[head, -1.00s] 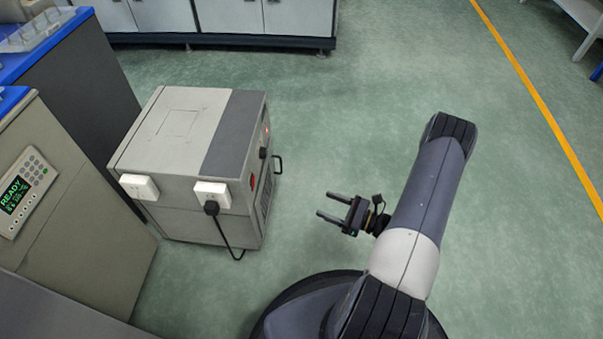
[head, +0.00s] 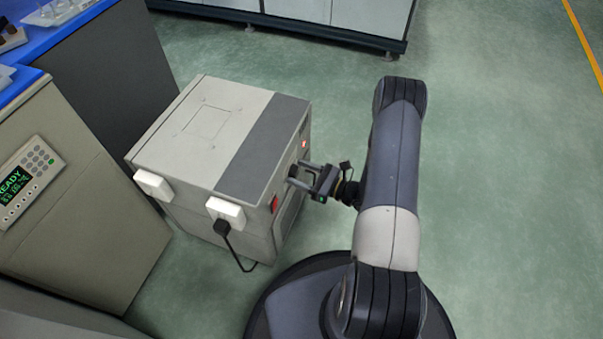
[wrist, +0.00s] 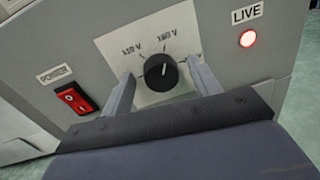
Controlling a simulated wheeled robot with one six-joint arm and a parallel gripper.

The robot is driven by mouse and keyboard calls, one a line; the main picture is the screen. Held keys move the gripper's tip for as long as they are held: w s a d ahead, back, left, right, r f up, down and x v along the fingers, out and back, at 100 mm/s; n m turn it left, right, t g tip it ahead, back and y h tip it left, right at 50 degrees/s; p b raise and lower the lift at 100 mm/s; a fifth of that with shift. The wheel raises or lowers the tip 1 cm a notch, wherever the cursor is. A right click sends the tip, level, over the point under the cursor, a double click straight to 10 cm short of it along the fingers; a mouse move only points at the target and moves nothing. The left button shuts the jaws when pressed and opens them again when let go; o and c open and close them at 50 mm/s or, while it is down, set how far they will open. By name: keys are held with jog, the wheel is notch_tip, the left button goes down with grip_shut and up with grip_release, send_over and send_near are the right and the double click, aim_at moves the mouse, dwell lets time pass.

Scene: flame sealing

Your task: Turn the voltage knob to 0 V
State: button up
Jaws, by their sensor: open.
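The black round voltage knob (wrist: 162,73) sits on a white label plate on the front of a grey box. My gripper (wrist: 160,80) is open, with one finger on each side of the knob. I cannot tell whether the fingers touch it. In the head view my gripper (head: 304,174) reaches the right face of the box (head: 205,165) at the knob, which the fingers mostly hide.
A red power switch (wrist: 74,98) is left of the knob, and a lit red LIVE lamp (wrist: 248,38) is at upper right. A plug with a black cable (head: 224,228) hangs on the box's near side. A beige cabinet with a READY display (head: 17,186) stands left. Floor at right is clear.

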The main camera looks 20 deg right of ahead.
jog(key=c, duration=1)
